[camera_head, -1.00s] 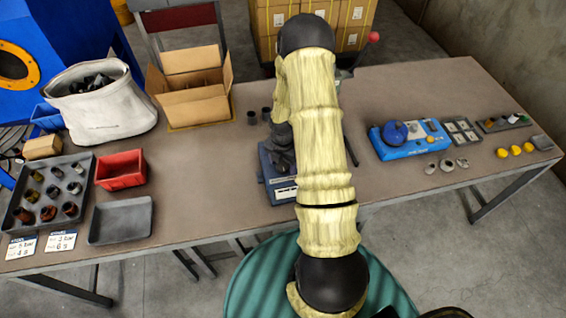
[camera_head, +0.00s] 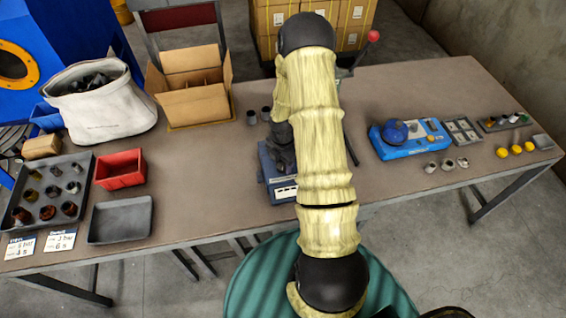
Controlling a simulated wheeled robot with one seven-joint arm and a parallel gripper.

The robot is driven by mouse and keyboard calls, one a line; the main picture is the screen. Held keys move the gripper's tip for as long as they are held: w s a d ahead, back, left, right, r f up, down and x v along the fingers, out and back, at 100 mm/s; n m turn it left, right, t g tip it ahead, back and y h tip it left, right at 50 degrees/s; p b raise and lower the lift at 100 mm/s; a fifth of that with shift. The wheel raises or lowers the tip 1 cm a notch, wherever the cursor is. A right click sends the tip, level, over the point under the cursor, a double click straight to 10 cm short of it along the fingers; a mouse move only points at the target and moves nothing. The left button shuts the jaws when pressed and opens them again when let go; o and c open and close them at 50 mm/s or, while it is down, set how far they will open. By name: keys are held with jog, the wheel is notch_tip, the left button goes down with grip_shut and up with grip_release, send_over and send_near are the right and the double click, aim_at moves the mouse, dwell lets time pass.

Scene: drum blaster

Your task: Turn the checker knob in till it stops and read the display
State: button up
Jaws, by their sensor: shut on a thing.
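A blue-grey device (camera_head: 278,187) with a pale marked panel (camera_head: 285,192) on its front stands mid-table, partly behind my arm. The panel is too small to read. My gripper (camera_head: 282,158), dark and partly covered by my arm, is down at the top of this device. It is shut on a part there, which I take to be the checker knob; the fingertips and the knob are not clearly visible.
A red-ball lever (camera_head: 373,36) rises behind my arm. On the left are a tray of cups (camera_head: 87,166), a red bin (camera_head: 120,169), an empty grey tray (camera_head: 121,220), a white sack (camera_head: 100,107) and an open carton (camera_head: 198,104). Small rings and yellow pieces lie at the right.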

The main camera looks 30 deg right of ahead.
jog(key=m+b, duration=0.1)
jog(key=m, duration=0.6)
jog(key=m+b, duration=0.1)
jog(key=m, duration=0.6)
jog(key=shift+m+b, duration=0.3)
jog(key=shift+b, duration=0.05)
jog(key=m, duration=0.4)
jog(key=shift+w+m+b, duration=0.1)
jog(key=shift+m+b, duration=0.2)
jog(key=shift+b, duration=0.1)
jog(key=m, duration=0.4)
jog(key=shift+m+b, duration=0.35)
jog(key=shift+m, duration=0.05)
jog(key=shift+r, duration=0.1)
jog(key=o, duration=1)
